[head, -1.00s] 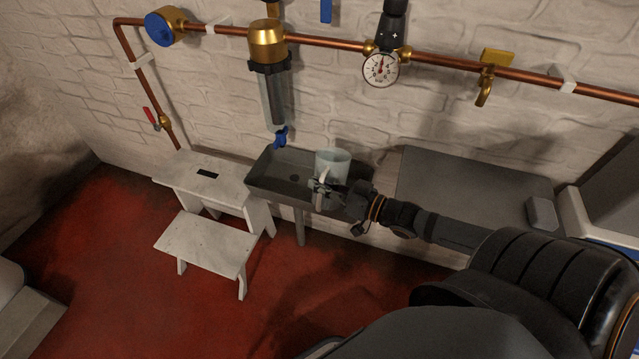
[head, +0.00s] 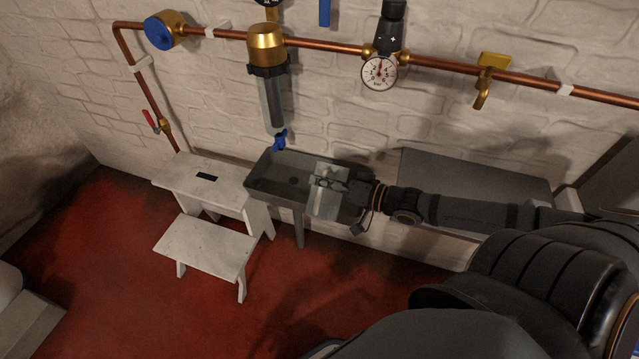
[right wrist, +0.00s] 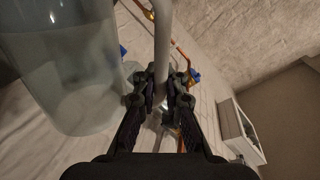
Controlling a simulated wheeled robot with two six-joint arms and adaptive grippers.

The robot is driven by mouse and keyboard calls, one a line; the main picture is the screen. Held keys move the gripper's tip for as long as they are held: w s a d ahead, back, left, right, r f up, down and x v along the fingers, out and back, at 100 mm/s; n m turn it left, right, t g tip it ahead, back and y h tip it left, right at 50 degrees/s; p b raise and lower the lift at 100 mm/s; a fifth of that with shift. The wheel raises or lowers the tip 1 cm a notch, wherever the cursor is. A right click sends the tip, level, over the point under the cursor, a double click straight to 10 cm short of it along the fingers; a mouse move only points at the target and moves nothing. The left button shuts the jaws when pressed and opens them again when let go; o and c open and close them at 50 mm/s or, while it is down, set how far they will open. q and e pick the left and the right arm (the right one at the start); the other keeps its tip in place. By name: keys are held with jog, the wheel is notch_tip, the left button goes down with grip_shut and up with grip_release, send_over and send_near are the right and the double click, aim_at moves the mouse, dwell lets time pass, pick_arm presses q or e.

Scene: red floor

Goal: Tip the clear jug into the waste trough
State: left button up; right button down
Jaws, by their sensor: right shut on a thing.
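The clear jug (head: 326,203) is tilted over the right part of the grey waste trough (head: 270,182) in the head view. My right gripper (head: 345,182) comes in from the right and is shut on the jug's handle. In the right wrist view the jug (right wrist: 62,70) fills the upper left, and its pale handle (right wrist: 164,45) runs between the fingertips of my right gripper (right wrist: 160,92). The jug looks to have a pale liquid in it. I cannot tell whether any runs out. My left gripper is not in view.
A white step stool (head: 205,240) stands left of the trough. A filter housing (head: 270,90) with a blue tap (head: 279,139) hangs above the trough's left part. A copper pipe (head: 330,44) with a gauge (head: 379,72) runs along the brick wall. A grey surface (head: 475,180) lies to the right.

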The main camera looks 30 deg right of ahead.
aim_at(331, 171)
jog(key=shift+w+d+f+m+b, duration=0.2)
jog(key=shift+w+d+m+b, duration=0.1)
jog(key=shift+m, duration=0.1)
jog(key=shift+d+f, duration=0.1)
jog(key=shift+w+d+f+m+g+b, duration=0.1)
jog(key=shift+w+d+m+g+b, duration=0.2)
jog(key=shift+m+g+b, duration=0.25)
jog(key=shift+w+d+m, duration=0.2)
jog(key=shift+d+m, duration=0.05)
jog(key=shift+m, duration=0.1)
jog(key=shift+w+d+f+m+y+b, duration=0.15)
jog(key=shift+w+d+m+y+b, duration=0.3)
jog(key=shift+d+m+b, duration=0.2)
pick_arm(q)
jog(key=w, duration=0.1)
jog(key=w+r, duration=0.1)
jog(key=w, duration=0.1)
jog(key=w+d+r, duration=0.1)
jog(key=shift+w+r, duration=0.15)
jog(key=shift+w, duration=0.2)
pick_arm(e)
jog(key=shift+w+d+m, duration=0.15)
jog(key=shift+w+m, duration=0.05)
jog(key=shift+m, duration=0.05)
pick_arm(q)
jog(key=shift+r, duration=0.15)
pick_arm(e)
jog(key=shift+w+d, duration=0.15)
